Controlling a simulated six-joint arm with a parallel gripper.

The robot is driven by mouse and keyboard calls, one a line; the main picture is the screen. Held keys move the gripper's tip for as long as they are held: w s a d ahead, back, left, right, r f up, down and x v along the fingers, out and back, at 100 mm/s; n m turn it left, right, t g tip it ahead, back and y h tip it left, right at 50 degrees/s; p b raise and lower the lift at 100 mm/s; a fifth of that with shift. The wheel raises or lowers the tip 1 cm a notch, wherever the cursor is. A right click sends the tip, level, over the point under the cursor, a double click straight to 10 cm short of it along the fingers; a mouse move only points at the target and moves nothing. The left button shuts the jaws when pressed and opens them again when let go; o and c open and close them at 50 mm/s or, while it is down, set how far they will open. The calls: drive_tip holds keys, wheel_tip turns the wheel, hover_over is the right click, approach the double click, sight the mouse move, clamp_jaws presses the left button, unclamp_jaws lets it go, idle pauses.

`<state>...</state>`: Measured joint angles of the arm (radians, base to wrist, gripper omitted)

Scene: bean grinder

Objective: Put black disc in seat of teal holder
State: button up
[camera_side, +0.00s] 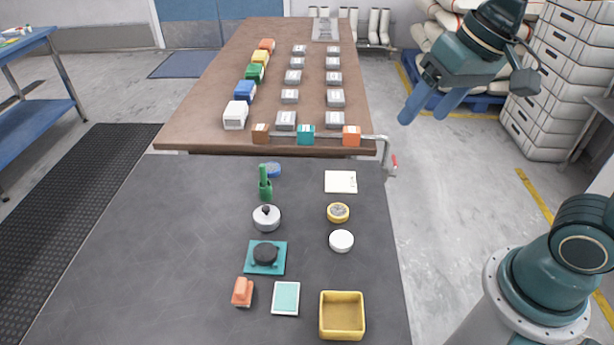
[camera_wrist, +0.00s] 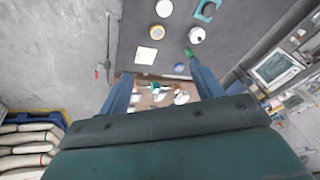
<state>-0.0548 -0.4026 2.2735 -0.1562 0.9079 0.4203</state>
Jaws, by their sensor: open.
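The teal holder (camera_side: 251,270) is a flat square plate with small raised posts, on the dark table left of centre in the side view. The black disc (camera_side: 265,252) lies on the middle of the holder, between the posts, and looks about level. Whether it rests fully down in the seat I cannot tell. In the wrist view part of the holder (camera_wrist: 199,14) shows at the top edge. My gripper (camera_side: 432,108) is open and empty, high at the upper right, well away from the holder. Its two fingers are spread apart in the wrist view (camera_wrist: 161,85).
A lidded silver pot (camera_side: 266,219) and green item (camera_side: 265,187) stand behind the holder. An orange block (camera_side: 242,293), teal-topped pad (camera_side: 286,298) and yellow tray (camera_side: 342,334) are in front. A white disc (camera_side: 341,241) and yellow round item (camera_side: 338,212) lie right. The table's left side is clear.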

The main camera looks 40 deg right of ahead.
drive_tip(key=s+d+f+n+t+h, duration=0.1)
drive_tip(key=s+d, duration=0.3)
drive_tip(key=s, duration=0.4)
drive_tip(key=shift+d+f+n+t, duration=0.15)
drive_tip(key=shift+n+t, duration=0.15)
drive_tip(key=shift+n, duration=0.5)
